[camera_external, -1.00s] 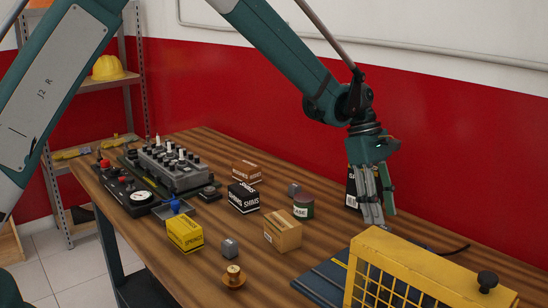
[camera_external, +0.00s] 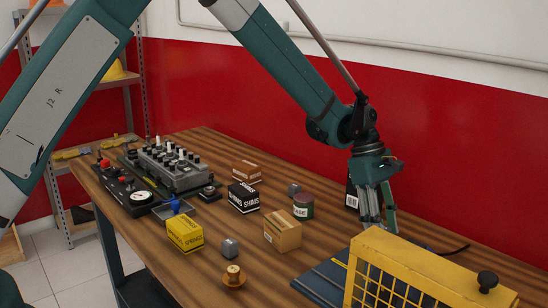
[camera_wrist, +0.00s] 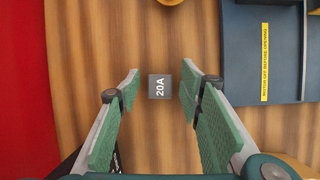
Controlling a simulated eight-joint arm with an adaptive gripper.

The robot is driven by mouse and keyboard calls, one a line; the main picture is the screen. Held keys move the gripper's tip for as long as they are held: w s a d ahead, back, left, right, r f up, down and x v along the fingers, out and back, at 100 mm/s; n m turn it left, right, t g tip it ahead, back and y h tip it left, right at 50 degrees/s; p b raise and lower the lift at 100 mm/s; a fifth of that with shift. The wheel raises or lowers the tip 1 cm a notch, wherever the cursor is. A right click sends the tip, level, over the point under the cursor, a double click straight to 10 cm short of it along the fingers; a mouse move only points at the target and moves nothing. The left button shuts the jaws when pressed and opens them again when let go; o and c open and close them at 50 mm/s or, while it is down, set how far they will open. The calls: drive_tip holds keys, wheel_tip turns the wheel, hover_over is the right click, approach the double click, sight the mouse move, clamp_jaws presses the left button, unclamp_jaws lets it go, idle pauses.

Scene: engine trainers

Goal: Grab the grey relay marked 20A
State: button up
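The grey relay (camera_wrist: 159,86), a small block with 20A in white on its top, lies on the wooden table in the wrist view. My gripper (camera_wrist: 160,82) is open, with one green-padded finger on each side of the relay and a gap on both sides. In the external view my gripper (camera_external: 371,222) points down behind the yellow guard, its fingertips close to or partly behind the guard's top edge. I cannot make out the 20A relay there. Two other grey blocks (camera_external: 230,248) (camera_external: 294,189) stand farther left, their markings unreadable.
The yellow mesh guard (camera_external: 432,262) stands in front of my gripper, by a dark blue panel (camera_wrist: 262,75). A black box (camera_external: 352,196) is close behind the gripper. A cardboard box (camera_external: 283,231) and a green can (camera_external: 303,206) stand to the left.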

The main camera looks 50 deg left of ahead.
drive_tip(key=c, duration=1)
drive_tip(key=shift+o, duration=0.2)
drive_tip(key=shift+r, duration=0.15)
drive_tip(key=shift+r+p, duration=0.3)
drive_tip(key=shift+r, duration=4.55)
